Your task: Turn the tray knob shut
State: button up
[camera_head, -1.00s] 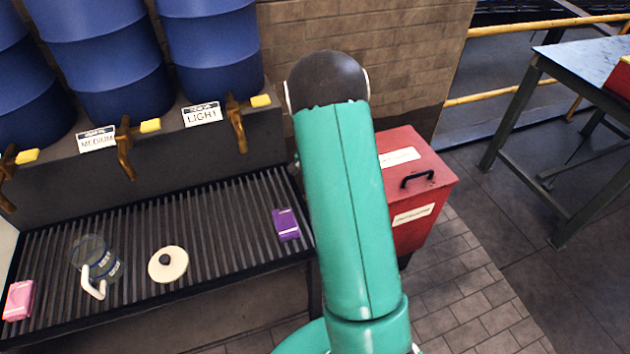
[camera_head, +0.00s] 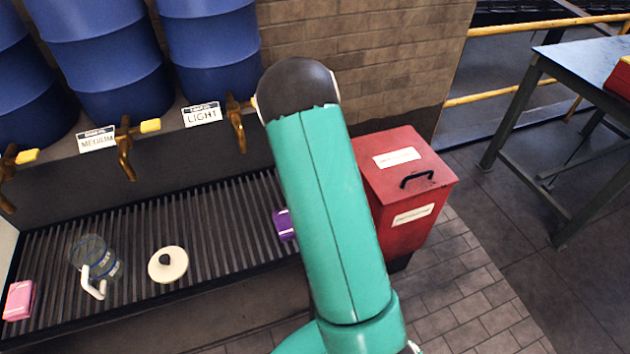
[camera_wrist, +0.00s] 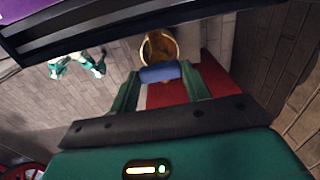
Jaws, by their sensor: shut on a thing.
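In the wrist view a small blue knob handle (camera_wrist: 160,74) sits in front of a brass fitting (camera_wrist: 158,46). My gripper (camera_wrist: 162,80) has its two green fingers on either side of the blue handle and is shut on it. The slatted drip tray (camera_head: 215,225) runs along the left of the head view, and its dark edge (camera_wrist: 150,18) crosses the top of the wrist view. In the head view my green arm hides the gripper and the knob. The knob's exact angle is hard to tell.
On the tray are a glass jug (camera_head: 95,262), a cream lid (camera_head: 168,264), a pink box (camera_head: 18,300) and a partly hidden purple box (camera_head: 284,225). Blue barrels (camera_head: 215,45) with brass taps stand behind. A red bin (camera_head: 400,180) stands right of my arm.

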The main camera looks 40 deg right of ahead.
dwell(0.4)
jog(key=o, duration=1)
jog(key=shift+r, duration=0.1)
notch_tip(320, 180, up, 14)
jog(key=shift+f, duration=0.2)
jog(key=shift+s, duration=0.15)
